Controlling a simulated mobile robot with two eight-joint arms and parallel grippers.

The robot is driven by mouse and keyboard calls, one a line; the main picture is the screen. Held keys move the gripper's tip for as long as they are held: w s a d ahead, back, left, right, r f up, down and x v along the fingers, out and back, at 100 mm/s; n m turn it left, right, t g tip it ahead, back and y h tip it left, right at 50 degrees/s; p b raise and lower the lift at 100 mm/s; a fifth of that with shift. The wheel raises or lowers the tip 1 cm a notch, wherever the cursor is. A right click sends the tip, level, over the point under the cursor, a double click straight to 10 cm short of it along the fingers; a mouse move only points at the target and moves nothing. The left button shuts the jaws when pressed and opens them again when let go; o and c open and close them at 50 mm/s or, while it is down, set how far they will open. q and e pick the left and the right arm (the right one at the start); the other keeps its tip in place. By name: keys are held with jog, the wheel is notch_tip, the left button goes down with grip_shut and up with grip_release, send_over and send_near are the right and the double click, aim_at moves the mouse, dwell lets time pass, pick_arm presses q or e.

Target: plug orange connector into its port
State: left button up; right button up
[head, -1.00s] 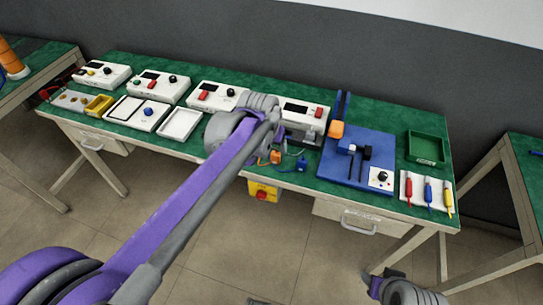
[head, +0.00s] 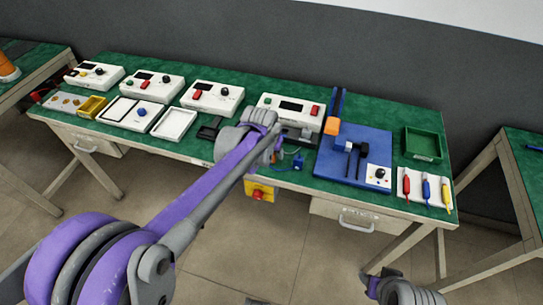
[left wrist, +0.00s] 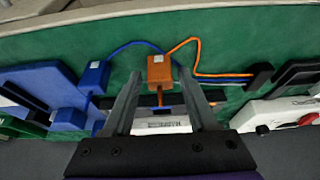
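The orange connector (left wrist: 160,68) lies on the green bench top in the left wrist view, with its orange cable (left wrist: 196,58) looping to a black block (left wrist: 260,75). My left gripper (left wrist: 159,76) is open, one finger on each side of the connector, with gaps visible. The connector's narrow orange end points back between the fingers toward the white unit (left wrist: 165,126). In the head view my left gripper (head: 276,146) is beside the white unit (head: 291,110) and hides the connector. I cannot make out the port. My right gripper (head: 392,285) is low in the head view, away from the bench, its fingers unclear.
A blue connector (left wrist: 93,77) lies close beside the left gripper; it also shows in the head view (head: 298,161). A blue board (head: 330,165) with an orange-topped post is to the right. White units and trays fill the left. The bench's front edge (left wrist: 60,38) is close.

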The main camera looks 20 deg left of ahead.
pick_arm(q)
grip_shut()
